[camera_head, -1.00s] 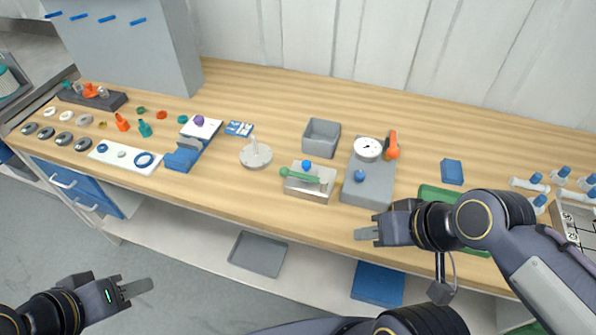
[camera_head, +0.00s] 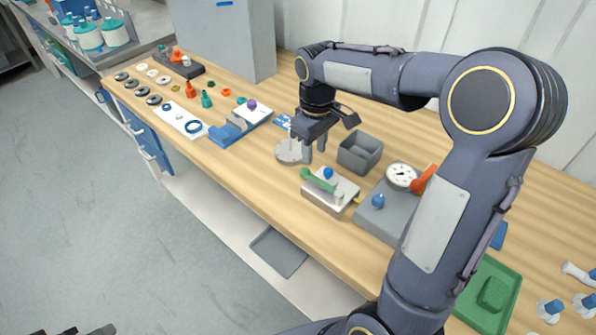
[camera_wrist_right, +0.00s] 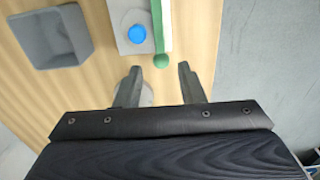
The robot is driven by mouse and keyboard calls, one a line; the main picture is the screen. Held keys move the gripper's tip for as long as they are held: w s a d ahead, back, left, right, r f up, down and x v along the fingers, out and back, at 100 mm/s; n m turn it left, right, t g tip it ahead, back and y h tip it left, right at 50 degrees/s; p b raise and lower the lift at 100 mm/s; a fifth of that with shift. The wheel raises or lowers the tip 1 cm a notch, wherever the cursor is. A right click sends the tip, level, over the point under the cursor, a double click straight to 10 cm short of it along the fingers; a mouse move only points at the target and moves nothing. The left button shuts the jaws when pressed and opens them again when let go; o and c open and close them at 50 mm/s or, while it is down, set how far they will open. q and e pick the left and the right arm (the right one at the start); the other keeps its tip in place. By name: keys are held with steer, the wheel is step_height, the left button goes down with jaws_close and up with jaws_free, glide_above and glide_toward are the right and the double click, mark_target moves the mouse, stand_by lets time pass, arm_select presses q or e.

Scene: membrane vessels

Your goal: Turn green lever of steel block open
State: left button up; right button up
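The steel block (camera_head: 343,200) sits near the front edge of the wooden bench. It carries a green lever (camera_head: 318,180) and a blue knob (camera_head: 328,173). The lever lies along the block, and its ball end overhangs the left end. My right gripper (camera_head: 314,157) points down just behind and left of the block, open and empty. In the right wrist view, the lever's green ball end (camera_wrist_right: 161,60) shows just beyond the gap between my open fingertips (camera_wrist_right: 158,72), with no contact visible. My left gripper (camera_head: 88,331) barely shows at the bottom edge.
A round grey plate with a post (camera_head: 289,153) stands beside my right fingers. An empty grey bin (camera_head: 360,150) is behind the block. A grey gauge block (camera_head: 383,217) with an orange lever (camera_head: 423,178) stands to its right. My right arm hides part of the bench.

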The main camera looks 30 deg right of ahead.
mark_target(313, 177)
step_height(313, 177, down, 8)
steer(key=shift+r, duration=0.1)
stand_by(0.4)
steer(key=shift+c, duration=0.2)
jaws_close()
